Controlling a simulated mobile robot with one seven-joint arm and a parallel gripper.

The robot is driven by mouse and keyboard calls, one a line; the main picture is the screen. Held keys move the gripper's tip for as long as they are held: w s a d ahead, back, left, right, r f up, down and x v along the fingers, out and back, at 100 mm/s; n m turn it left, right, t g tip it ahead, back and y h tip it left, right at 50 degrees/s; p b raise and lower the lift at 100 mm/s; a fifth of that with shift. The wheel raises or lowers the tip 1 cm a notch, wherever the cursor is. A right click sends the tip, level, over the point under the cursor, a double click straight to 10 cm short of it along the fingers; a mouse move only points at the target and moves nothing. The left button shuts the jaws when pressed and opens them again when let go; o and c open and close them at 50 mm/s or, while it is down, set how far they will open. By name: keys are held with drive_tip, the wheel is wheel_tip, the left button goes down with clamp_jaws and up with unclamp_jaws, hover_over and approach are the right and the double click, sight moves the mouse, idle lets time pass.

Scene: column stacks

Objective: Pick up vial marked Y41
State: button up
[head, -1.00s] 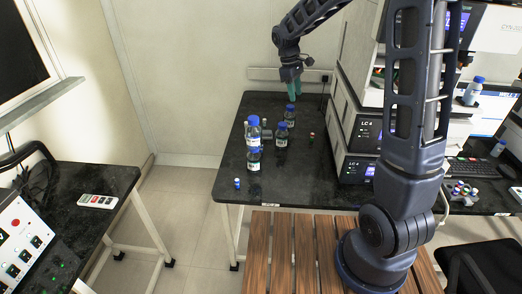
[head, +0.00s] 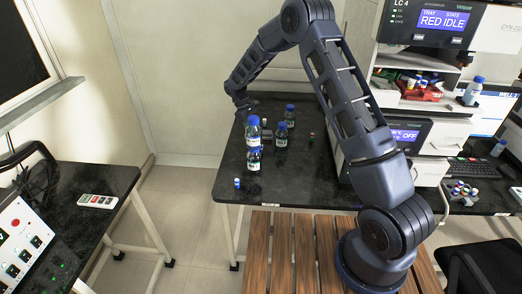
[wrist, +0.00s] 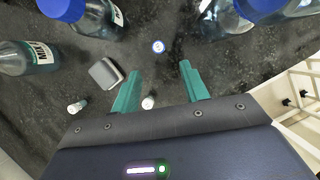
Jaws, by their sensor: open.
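My gripper (wrist: 159,67) is open, its two teal fingers apart and pointing down at the dark bench in the wrist view. A small vial with a blue-rimmed top (wrist: 158,46) stands just beyond the fingertips, roughly in line with the gap. A white-capped vial (wrist: 148,102) is nearer, beside the left finger. Another small pale-capped vial (wrist: 76,106) lies further left. No Y41 marking is readable on any of them. In the head view a small blue-capped vial (head: 237,183) stands near the bench's front left edge; my fingers are hidden there.
A grey block (wrist: 104,73) lies left of the fingers. In the head view, instruments (head: 405,135) stand at the bench's right.

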hover_over(261, 149)
drive_tip(key=w+a, duration=0.2)
drive_tip(key=a, duration=0.1)
drive_tip(key=f, duration=0.5)
drive_tip(key=shift+s+d, duration=0.1)
drive_tip(key=shift+d, duration=0.15)
drive_tip(key=shift+d+x, duration=0.2)
drive_tip(key=shift+x, duration=2.6)
drive_tip(key=shift+r, duration=0.15)
clamp_jaws()
